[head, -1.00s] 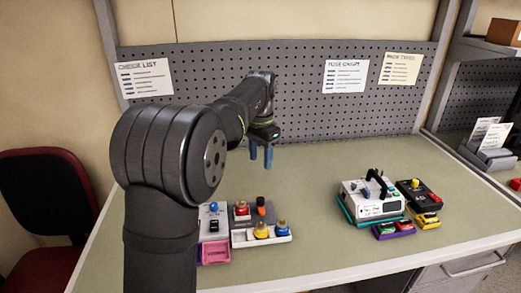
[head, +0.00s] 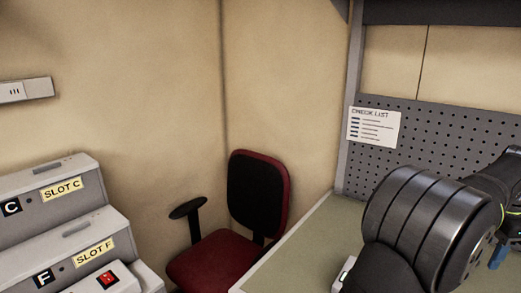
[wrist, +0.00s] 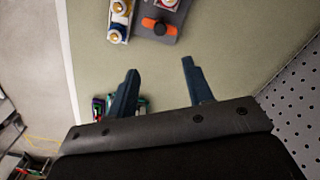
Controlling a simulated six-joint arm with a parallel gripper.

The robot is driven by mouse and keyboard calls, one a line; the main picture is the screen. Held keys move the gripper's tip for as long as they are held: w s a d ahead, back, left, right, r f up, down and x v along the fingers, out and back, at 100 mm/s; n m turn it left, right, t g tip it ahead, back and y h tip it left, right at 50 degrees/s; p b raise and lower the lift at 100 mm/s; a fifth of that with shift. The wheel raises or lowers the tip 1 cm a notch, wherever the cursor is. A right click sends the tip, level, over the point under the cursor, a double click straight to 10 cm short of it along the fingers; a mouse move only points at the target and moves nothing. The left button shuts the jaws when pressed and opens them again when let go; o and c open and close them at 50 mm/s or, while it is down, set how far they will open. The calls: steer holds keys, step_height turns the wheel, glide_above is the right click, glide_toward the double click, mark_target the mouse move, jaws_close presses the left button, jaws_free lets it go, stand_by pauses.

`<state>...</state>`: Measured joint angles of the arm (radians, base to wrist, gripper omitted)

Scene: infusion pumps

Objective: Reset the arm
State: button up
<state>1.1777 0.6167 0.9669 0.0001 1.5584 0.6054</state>
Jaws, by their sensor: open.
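My gripper (wrist: 160,68) is open in the wrist view, with two dark blue fingers apart and nothing between them. Below it is bare green bench top (wrist: 215,30). In the head view my arm stands at the right edge, and only a bit of a blue finger shows low beside the elbow. The rest of the gripper is out of that view.
Small coloured items sit partly behind the left finger. A red chair (head: 258,200), stepped grey slot shelves (head: 45,215) and a pegboard (head: 450,140) surround the bench.

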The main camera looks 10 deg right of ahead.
step_height(320, 180, down, 17)
stand_by(0.5)
steer(key=shift+f, duration=0.25)
steer(key=shift+r+n, duration=0.25)
steer(key=shift+n, duration=0.55)
steer(key=n, duration=1.1)
steer(key=shift+n, duration=2.5)
